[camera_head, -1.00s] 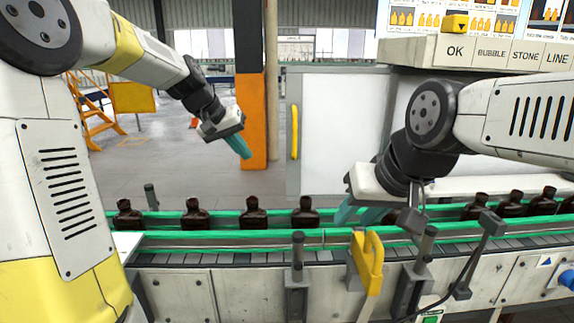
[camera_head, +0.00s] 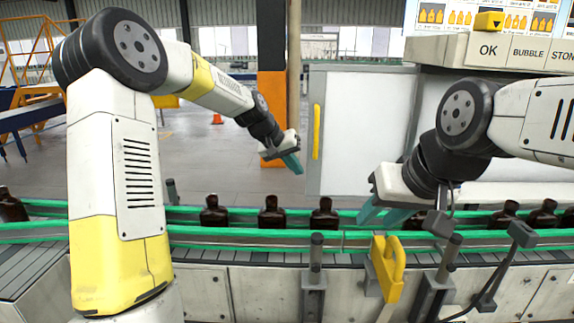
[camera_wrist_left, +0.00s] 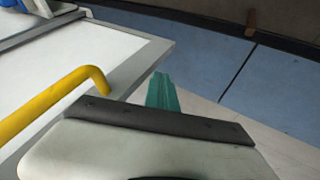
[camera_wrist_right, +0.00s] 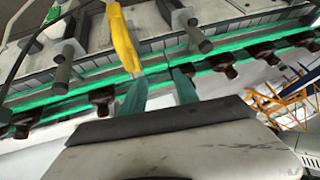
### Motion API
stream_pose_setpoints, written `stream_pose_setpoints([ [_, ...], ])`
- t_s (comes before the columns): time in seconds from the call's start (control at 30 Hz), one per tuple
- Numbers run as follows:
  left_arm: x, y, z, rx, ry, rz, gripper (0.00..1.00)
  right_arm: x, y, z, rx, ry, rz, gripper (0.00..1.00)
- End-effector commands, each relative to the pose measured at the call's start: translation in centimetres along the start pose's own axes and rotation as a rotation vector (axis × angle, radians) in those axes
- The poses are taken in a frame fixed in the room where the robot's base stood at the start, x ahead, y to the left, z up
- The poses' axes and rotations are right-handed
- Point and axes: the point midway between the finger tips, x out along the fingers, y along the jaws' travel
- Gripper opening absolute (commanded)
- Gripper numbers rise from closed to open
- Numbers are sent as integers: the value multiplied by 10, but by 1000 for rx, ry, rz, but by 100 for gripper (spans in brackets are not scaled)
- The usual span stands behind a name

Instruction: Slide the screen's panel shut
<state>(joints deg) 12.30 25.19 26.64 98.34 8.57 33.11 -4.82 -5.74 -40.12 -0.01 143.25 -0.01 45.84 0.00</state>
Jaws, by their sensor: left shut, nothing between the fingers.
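The screen's white panel (camera_head: 365,125) stands behind the conveyor in the head view, with an upright yellow handle (camera_head: 316,132) near its left edge. My left gripper (camera_head: 292,165) is shut and empty, to the left of the handle's lower end and apart from it in the picture. In the left wrist view the handle (camera_wrist_left: 45,105) lies left of my shut teal fingers (camera_wrist_left: 163,92), with the panel's edge between them. My right gripper (camera_head: 378,212) is over the conveyor; its fingers (camera_wrist_right: 158,92) are apart with nothing between them.
A conveyor with green rails (camera_head: 270,238) carries several amber bottles (camera_head: 272,212) in front of the panel. An orange post (camera_head: 272,110) is left of the panel. A button box (camera_head: 490,50) is upper right.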

Motion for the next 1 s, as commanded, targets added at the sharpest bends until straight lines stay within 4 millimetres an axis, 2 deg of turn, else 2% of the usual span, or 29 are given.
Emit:
stream_pose_setpoints([
  [0.57,5,10,0,1,0,0,0,0,0,0,0,0,0,36],
  [0.77,20,40,1,7,-2,3,0,0,0,0,0,0,0,36],
  [1.0,53,102,2,10,-3,4,0,0,0,0,0,0,0,36],
])
